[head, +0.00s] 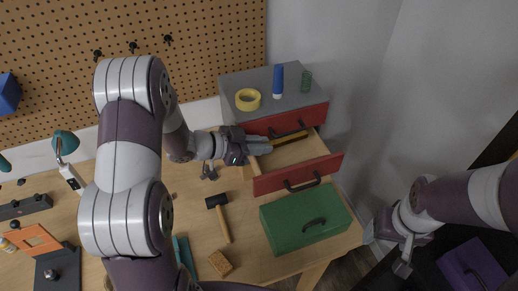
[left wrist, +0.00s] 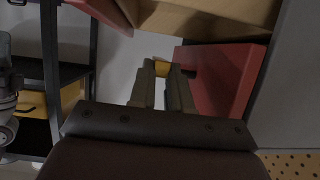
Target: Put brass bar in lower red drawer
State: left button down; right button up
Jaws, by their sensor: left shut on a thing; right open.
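My right gripper (head: 404,262) is open and empty at the lower right, away from the cabinet.
A green toolbox (head: 304,219) stands in front of the open drawer. A hammer (head: 219,214) and sponge (head: 220,263) lie on the bench to the left.

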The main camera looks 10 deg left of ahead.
pick_arm(q)
jog(key=f, duration=0.1)
jog(key=f+p, duration=0.1)
jog(key=f, duration=0.1)
jog(key=shift+w+a+f, duration=0.15)
jog(key=shift+w+a, duration=0.05)
jog(key=shift+a, duration=0.05)
jog(key=shift+a+f, duration=0.1)
jog(key=shift+f, duration=0.6)
jog(key=c, duration=1)
grip_release()
